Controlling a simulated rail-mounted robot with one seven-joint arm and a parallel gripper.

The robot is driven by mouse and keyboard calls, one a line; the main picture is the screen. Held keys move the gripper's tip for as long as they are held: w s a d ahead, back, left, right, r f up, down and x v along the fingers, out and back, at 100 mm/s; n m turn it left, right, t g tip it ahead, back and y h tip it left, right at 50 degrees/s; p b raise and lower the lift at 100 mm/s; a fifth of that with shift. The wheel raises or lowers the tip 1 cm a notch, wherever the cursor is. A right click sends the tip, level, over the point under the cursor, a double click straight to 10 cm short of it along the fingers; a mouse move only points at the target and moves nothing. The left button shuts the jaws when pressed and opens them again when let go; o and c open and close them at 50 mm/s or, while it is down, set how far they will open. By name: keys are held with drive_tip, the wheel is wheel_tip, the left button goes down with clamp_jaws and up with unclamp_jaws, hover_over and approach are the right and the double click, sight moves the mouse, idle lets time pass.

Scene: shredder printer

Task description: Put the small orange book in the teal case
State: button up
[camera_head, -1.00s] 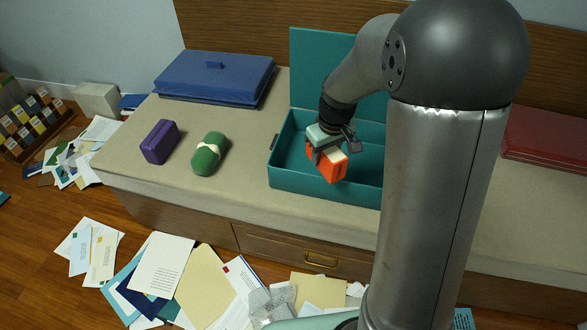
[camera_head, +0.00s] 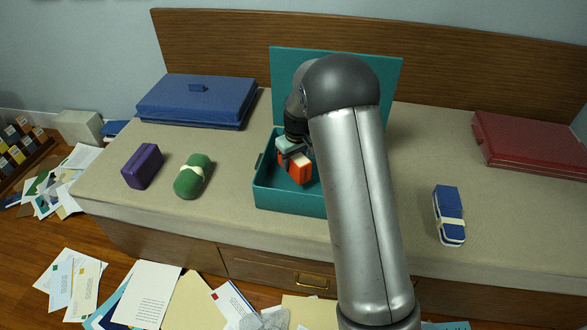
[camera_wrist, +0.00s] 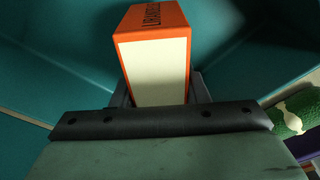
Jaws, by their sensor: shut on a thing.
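The small orange book (camera_head: 300,170) is held in my gripper (camera_head: 293,152), inside the outline of the open teal case (camera_head: 283,201). In the wrist view the orange book (camera_wrist: 154,55) stands out from between the jaws, its pale page edge facing the camera and dark lettering on its orange side. The teal case has its lid (camera_head: 290,75) raised at the back. My arm hides the case's right part. The teal inner walls surround the book in the wrist view. I cannot tell whether the book touches the case floor.
A purple case (camera_head: 143,166) and a green roll (camera_head: 193,177) lie left of the teal case. A closed blue case (camera_head: 197,100) is at the back left. A blue-and-white bundle (camera_head: 449,214) and a closed red case (camera_head: 530,145) lie to the right. Papers cover the floor in front.

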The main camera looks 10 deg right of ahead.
drive_tip(key=shift+w+f+b, duration=0.15)
drive_tip(key=shift+f, duration=0.8)
drive_tip(key=shift+w+f+b, duration=0.15)
drive_tip(key=shift+f, duration=0.75)
drive_tip(key=shift+f, duration=0.1)
drive_tip(key=shift+f, duration=0.15)
drive_tip(key=o, duration=1.1)
drive_tip(key=shift+o, duration=0.2)
